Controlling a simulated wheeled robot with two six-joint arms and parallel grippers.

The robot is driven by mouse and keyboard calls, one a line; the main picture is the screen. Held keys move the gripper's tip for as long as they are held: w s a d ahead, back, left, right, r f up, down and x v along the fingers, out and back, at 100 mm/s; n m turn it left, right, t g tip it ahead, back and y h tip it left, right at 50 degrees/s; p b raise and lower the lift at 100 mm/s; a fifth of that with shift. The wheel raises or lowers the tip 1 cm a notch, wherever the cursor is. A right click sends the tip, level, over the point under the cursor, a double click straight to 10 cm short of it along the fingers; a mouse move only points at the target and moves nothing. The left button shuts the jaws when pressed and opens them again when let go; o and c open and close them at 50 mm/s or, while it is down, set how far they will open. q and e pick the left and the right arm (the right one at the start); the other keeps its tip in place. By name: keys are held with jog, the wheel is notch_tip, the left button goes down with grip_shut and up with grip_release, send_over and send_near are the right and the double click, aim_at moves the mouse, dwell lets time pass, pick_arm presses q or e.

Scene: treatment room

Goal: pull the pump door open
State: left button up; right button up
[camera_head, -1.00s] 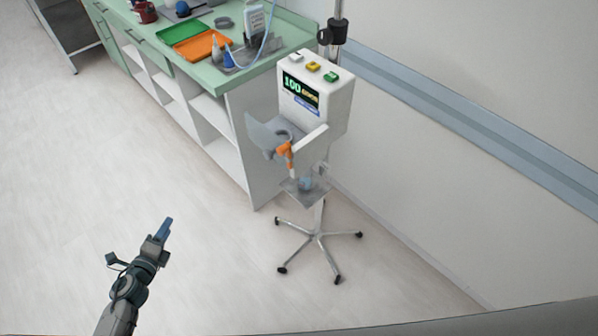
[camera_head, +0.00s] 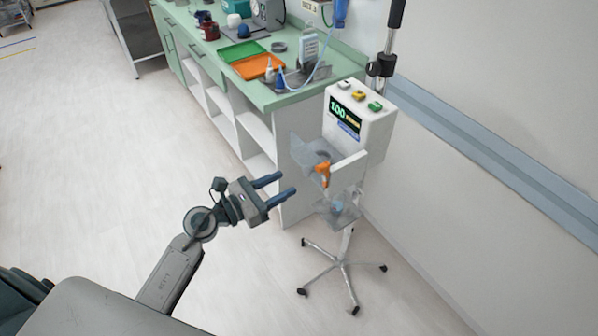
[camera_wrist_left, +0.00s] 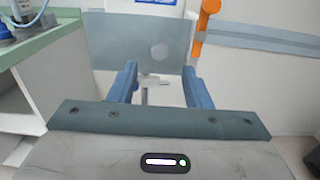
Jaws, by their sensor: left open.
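The pump (camera_head: 366,128) is a white box with a lit display and coloured buttons, on a wheeled pole stand. A grey see-through panel (camera_head: 305,149), which looks like the door, juts out at its lower left front. An orange lever (camera_head: 323,173) hangs beside it. In the left wrist view the panel (camera_wrist_left: 112,42) spans the top, with the lever (camera_wrist_left: 203,25) at its right. My left gripper (camera_head: 287,184) is open and empty, left of and below the lever, apart from it. Its fingers (camera_wrist_left: 161,84) point toward the panel. My right gripper is not in view.
A green-topped counter (camera_head: 288,98) with open shelves stands left of and behind the pump, carrying an orange tray (camera_head: 257,68) and bottles. The stand's wheeled feet (camera_head: 343,264) spread on the floor. A wall with a grey-blue rail (camera_head: 480,150) runs behind. Floor at left is clear.

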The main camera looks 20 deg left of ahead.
aim_at(304, 174)
pick_arm(q)
jog(key=p+x, duration=0.1)
jog(key=x, duration=0.3)
jog(key=shift+r, duration=0.15)
jog(key=shift+p+x, duration=0.3)
jog(key=shift+x, duration=0.5)
grip_shut()
